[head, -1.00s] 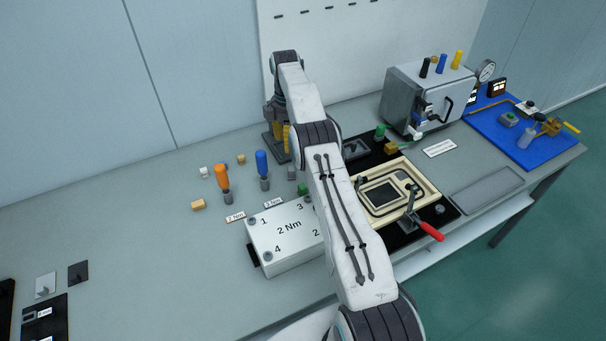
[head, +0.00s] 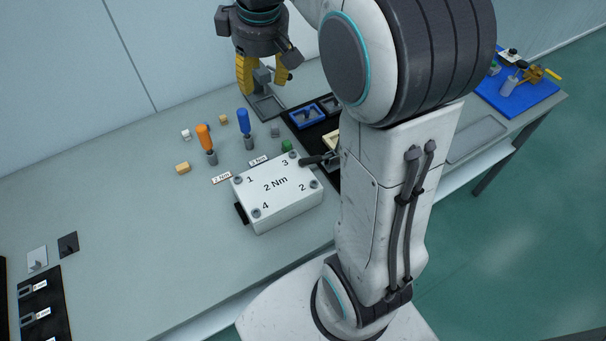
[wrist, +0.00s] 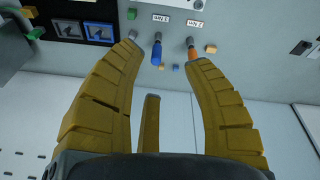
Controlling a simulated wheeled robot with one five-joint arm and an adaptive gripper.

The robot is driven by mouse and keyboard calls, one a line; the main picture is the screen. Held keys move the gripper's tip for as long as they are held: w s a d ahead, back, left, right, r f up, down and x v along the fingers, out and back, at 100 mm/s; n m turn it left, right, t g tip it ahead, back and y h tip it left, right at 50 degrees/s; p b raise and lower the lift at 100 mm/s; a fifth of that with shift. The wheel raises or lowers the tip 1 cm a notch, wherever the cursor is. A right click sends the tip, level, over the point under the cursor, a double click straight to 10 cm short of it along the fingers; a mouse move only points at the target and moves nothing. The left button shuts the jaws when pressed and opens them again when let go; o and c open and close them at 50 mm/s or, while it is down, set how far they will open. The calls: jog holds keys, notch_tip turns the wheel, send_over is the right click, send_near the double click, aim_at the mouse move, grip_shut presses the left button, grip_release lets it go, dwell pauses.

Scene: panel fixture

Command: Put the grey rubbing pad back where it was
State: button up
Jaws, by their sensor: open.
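My gripper (head: 262,85) is open at the top of the head view, fingers pointing down, over the back of the bench. In the wrist view its yellow fingers (wrist: 165,62) are spread with nothing between them. I cannot identify the grey rubbing pad for sure. My arm hides much of the black mat (head: 294,122).
The white 2 Nm box (head: 283,208) stands in front. Orange (head: 205,138) and blue (head: 244,122) screwdrivers stand upright, with small blocks around. A blue mat (head: 520,97) and a grey tray (head: 478,139) lie right. The bench's left middle is clear.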

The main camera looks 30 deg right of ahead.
jog(key=s+a+f+m+t, duration=0.1)
jog(key=s+f+m, duration=0.1)
jog(key=s, duration=0.8)
jog(key=s+a+f+m, duration=0.2)
jog(key=s+f, duration=0.1)
jog(key=s, duration=0.7)
jog(key=shift+s+f+m+t, duration=0.2)
jog(key=shift+f+m+t, duration=0.1)
jog(key=shift+f+t, duration=0.1)
